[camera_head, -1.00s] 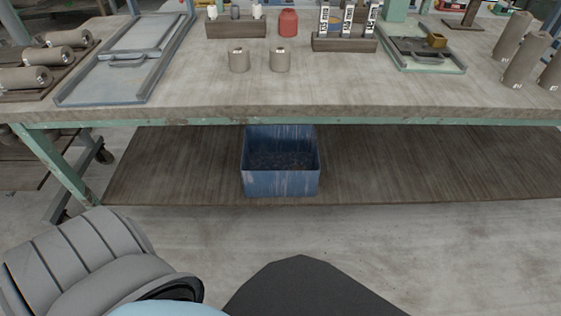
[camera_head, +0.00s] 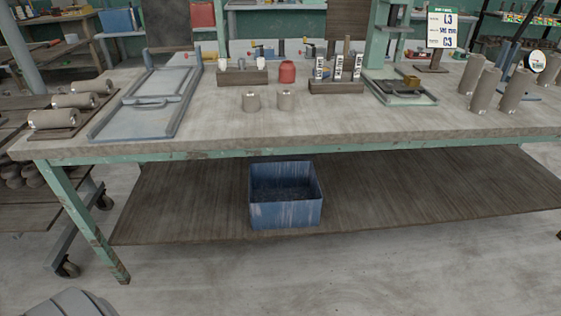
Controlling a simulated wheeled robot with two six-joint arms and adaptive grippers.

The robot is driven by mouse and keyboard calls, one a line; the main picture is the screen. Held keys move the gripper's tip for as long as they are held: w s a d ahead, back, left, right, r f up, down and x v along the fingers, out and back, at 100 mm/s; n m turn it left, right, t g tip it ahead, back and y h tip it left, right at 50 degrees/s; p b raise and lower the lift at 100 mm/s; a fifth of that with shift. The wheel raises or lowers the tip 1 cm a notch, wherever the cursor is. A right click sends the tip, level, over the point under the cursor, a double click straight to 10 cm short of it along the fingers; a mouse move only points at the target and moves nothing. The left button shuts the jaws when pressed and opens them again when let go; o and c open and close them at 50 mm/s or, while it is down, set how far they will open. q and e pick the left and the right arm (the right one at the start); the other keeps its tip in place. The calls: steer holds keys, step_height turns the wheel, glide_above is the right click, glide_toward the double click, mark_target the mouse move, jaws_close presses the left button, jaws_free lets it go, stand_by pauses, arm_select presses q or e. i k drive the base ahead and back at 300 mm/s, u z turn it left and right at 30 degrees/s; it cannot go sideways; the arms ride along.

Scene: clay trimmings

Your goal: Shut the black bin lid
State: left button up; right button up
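No black bin or black lid can be made out in the head view. An open blue bin (camera_head: 286,214) stands on the lower shelf under the workbench, and it has no lid on it. Neither of my grippers is in view. A grey rounded part, which looks like one of my arm links, shows at the bottom left corner.
A wheeled rack (camera_head: 60,205) stands left. The floor (camera_head: 330,280) in front is clear.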

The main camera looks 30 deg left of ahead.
mark_target(296, 157)
steer(key=u, duration=0.2)
steer(key=i, duration=0.95)
steer(key=u, duration=0.95)
